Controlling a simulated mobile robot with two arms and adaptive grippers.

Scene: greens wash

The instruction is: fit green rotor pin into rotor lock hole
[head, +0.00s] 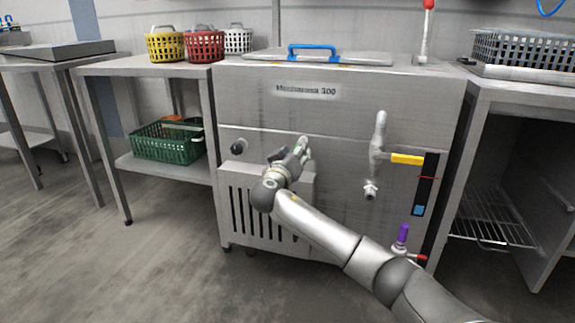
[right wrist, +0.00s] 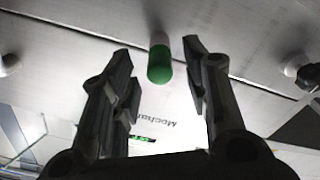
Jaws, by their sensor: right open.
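In the right wrist view a green pin (right wrist: 159,67) with a pale end stands out at the grey machine front. It lies between the two fingertips of my right gripper (right wrist: 157,55), which is open, with gaps to both fingers. In the head view my right gripper (head: 298,150) is at the front panel of the machine (head: 335,115), above the slotted vent cover. The pin is hard to make out there, as the gripper partly covers it. I cannot make out the rotor lock hole in either view. My left gripper is not in view.
A black knob (head: 237,147) sits left of my gripper. A pipe with a yellow-handled valve (head: 407,159) and a purple-topped fitting (head: 403,233) stand out on the right. A green crate (head: 168,143) is on the left shelf. Floor at the left is clear.

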